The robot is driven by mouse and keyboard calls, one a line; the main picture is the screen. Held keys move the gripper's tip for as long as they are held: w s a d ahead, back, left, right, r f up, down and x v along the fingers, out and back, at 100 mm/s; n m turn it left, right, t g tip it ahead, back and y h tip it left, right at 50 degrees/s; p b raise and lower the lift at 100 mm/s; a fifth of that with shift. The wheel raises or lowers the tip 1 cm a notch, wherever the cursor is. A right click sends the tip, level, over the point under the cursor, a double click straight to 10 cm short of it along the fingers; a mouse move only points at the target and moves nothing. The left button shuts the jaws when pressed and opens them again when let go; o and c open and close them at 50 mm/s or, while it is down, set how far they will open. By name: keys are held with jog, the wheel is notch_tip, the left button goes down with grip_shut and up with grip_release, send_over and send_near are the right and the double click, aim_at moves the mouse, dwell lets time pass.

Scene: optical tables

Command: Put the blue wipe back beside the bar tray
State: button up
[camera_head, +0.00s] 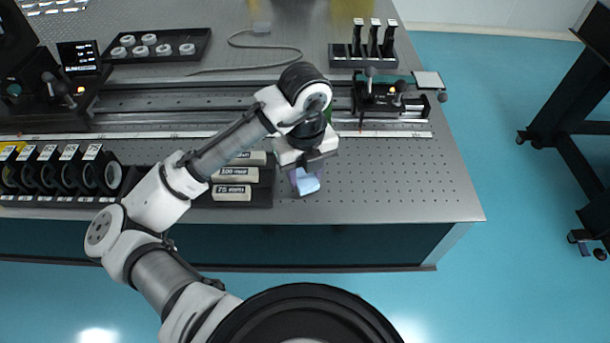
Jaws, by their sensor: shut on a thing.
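The light blue wipe (308,184) is under my gripper near the front edge of the optical table (400,195). My gripper (303,168) points down and is shut on the wipe, which hangs partly out below the fingers. I cannot tell whether the wipe touches the table top. The bar tray (263,192) is black and holds several pale bars with length labels. It lies just left of the wipe, with a small gap between them. My arm hides part of the tray's left and back.
A rail (180,101) with a carriage (378,95) runs behind my gripper. Black round holders (60,174) stand in a row at the left. A tray of white rings (187,37) and a rack of posts (361,62) are at the back. The perforated top right of the wipe is clear.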

aim_at(305, 177)
jog(key=shift+f, duration=0.7)
jog(key=shift+f, duration=0.15)
jog(key=o, duration=0.9)
jog(key=shift+o, duration=0.2)
notch_tip(305, 177, up, 12)
jog(key=shift+r, duration=0.2)
